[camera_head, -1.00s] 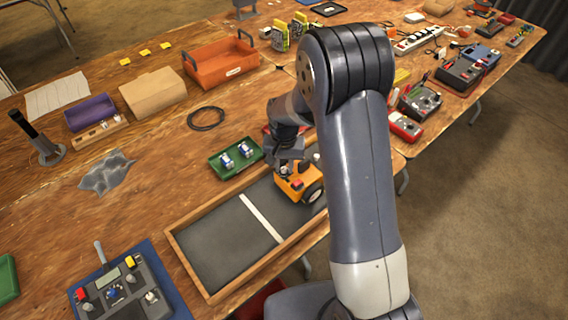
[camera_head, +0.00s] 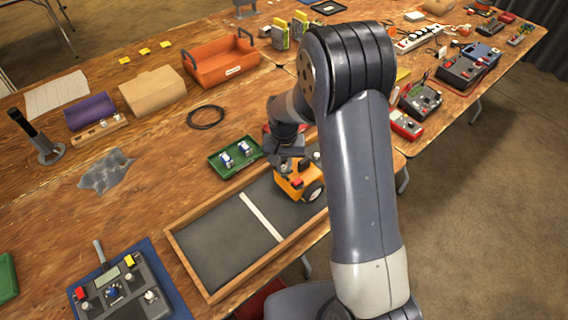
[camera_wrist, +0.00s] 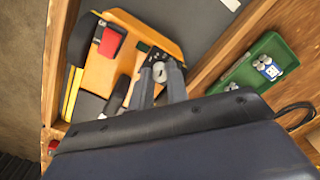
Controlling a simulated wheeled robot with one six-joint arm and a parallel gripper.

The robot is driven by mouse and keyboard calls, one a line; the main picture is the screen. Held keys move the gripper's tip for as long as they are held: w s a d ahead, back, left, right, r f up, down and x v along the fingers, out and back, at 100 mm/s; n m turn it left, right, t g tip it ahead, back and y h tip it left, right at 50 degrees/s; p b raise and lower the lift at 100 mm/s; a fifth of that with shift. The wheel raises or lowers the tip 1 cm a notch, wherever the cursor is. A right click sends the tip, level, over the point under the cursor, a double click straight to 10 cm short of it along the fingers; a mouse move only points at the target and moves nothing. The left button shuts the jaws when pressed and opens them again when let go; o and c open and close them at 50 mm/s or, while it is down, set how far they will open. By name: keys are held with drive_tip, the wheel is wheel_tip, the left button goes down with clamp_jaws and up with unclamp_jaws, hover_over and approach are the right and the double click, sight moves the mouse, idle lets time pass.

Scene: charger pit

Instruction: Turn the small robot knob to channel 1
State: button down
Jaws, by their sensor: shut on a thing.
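The small robot (camera_head: 300,184) is an orange wheeled vehicle at the right end of a dark-floored wooden tray (camera_head: 216,247). It also shows in the wrist view (camera_wrist: 112,70), with a red block and dark parts on its top. My gripper (camera_wrist: 158,66) reaches down over the robot, and its two fingers are shut on a small grey knob (camera_wrist: 159,73) on the robot's top. In the head view my gripper (camera_head: 291,166) partly hides the robot's back side. The channel marks around the knob cannot be read.
A green tray (camera_head: 213,169) with two small blue-and-white items stands just behind the wooden tray. A control box (camera_head: 132,292) lies at the front left. An orange toolbox (camera_head: 251,71) stands farther back. The tray's left part is empty except for a white strip.

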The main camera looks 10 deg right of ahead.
sight(284, 166)
drive_tip(key=n+b, duration=0.2)
drive_tip(key=n, duration=0.4)
drive_tip(key=shift+f, duration=0.1)
drive_tip(key=n+b, duration=0.1)
drive_tip(key=n, duration=0.4)
drive_tip(key=shift+b, duration=0.35)
drive_tip(key=c, duration=1.6)
unclamp_jaws()
drive_tip(key=shift+c, duration=0.2)
drive_tip(key=shift+r, duration=0.2)
wheel_tip(284, 166, up, 11)
drive_tip(key=shift+f+b, duration=0.15)
drive_tip(key=shift+b, duration=0.15)
